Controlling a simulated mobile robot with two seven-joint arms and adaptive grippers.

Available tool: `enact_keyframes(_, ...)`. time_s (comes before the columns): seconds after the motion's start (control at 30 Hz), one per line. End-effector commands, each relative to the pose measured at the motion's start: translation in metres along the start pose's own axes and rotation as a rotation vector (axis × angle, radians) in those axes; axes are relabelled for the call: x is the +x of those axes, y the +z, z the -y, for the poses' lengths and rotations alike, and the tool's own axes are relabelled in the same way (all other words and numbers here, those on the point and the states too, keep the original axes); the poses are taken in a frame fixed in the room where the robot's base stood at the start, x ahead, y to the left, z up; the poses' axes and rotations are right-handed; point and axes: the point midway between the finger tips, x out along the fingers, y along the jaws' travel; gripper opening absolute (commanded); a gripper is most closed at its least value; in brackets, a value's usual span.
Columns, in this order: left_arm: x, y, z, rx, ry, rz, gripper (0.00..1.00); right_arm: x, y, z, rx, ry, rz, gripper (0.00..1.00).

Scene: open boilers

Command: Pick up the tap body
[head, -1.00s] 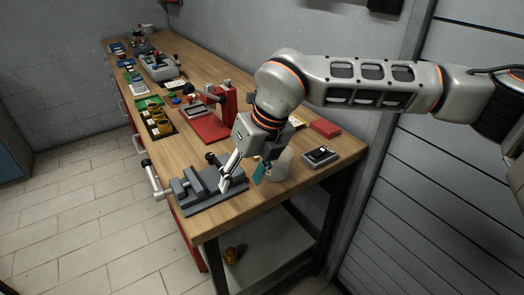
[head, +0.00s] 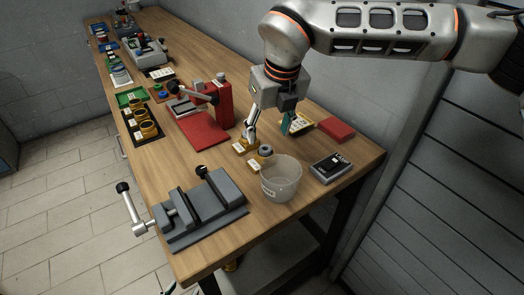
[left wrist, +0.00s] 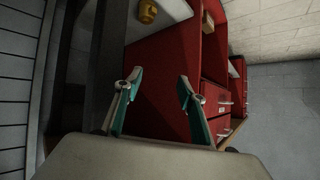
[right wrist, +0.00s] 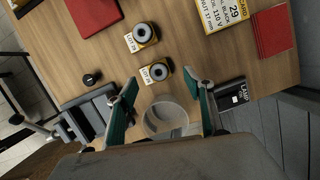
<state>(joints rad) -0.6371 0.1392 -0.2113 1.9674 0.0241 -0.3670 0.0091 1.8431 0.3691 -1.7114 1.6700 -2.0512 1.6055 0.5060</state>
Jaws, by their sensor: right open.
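A brass-coloured piece (left wrist: 147,11) lies on the lower shelf in the left wrist view. Only a sliver of it (head: 231,266) shows below the bench in the head view. It may be the tap body; I cannot tell for sure. My left gripper (left wrist: 156,88) is open and empty, apart from that piece, and is not clearly seen in the head view.
A clear bucket (head: 282,180) stands near a grey vise (head: 202,210) with a projecting handle. A red press (head: 215,115), a dark box (head: 330,167) and a red block (head: 337,130) are nearby. A black tray (head: 132,122) holds brass pieces. The front bench corner is clear.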

Motion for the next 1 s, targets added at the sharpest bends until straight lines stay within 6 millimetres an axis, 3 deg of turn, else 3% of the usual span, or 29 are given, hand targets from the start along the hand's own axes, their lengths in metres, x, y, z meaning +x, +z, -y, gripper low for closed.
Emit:
enact_keyframes(0.3, -0.006, 0.017, -0.006, -0.003, 0.009, 0.032, 0.40, 0.028, -0.002, -0.001, -0.002, 0.000, -0.001, 0.52)
enact_keyframes(0.63, -0.004, 0.003, -0.002, 0.000, 0.004, 0.011, 0.40, 0.070, -0.006, -0.003, -0.001, 0.001, -0.002, 0.52)
enact_keyframes(0.87, -0.004, -0.001, -0.001, 0.000, 0.002, 0.005, 0.40, 0.073, -0.005, -0.003, -0.001, 0.000, 0.000, 0.52)
enact_keyframes(1.0, -0.004, 0.000, -0.002, 0.000, 0.003, 0.006, 0.40, 0.073, -0.005, -0.002, -0.001, 0.000, 0.000, 0.21)
